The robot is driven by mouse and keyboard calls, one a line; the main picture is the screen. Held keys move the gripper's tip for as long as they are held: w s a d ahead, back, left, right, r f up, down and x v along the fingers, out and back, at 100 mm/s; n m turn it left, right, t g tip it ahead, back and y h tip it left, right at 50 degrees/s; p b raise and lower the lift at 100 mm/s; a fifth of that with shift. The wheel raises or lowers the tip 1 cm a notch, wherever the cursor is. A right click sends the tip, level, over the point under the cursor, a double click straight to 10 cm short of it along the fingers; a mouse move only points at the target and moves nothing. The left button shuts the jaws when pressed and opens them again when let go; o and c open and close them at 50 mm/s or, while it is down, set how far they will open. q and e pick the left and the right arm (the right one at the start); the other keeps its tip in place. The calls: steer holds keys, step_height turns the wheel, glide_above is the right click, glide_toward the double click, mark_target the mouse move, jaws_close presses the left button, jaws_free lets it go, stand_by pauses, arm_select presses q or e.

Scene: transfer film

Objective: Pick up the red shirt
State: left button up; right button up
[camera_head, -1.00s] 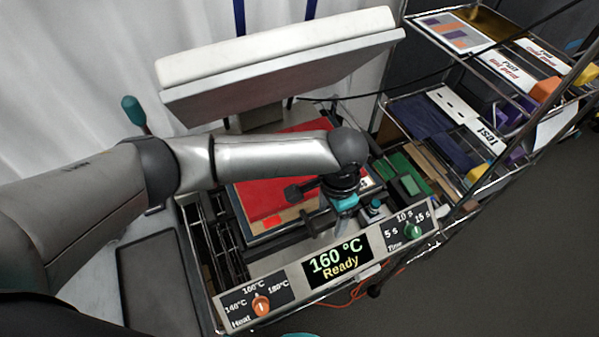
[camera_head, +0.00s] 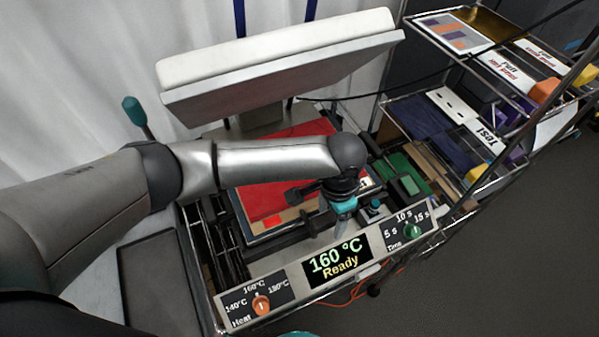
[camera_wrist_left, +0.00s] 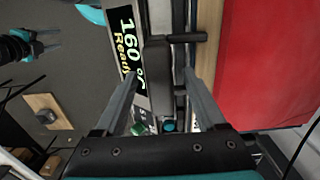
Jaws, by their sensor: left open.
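The red shirt (camera_head: 262,195) lies flat on the lower platen of the open heat press, with my left forearm crossing over part of it. In the left wrist view the red shirt (camera_wrist_left: 265,60) fills the right side, beside a light brown board edge. My left gripper (camera_head: 343,225) is at the front right of the platen, just behind the press's control panel. In the wrist view the left gripper's fingers (camera_wrist_left: 160,75) are apart with no cloth between them; a dark handle shows past them.
The press's white upper plate (camera_head: 280,75) is raised behind the shirt. The control panel (camera_head: 335,262) reads 160 °C Ready. A wire shelf (camera_head: 470,120) with folded cloth and signs stands at right. A green block (camera_head: 408,183) lies right of the platen.

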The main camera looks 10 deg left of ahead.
arm_select(q)
jaws_close()
stand_by(0.4)
stand_by(0.9)
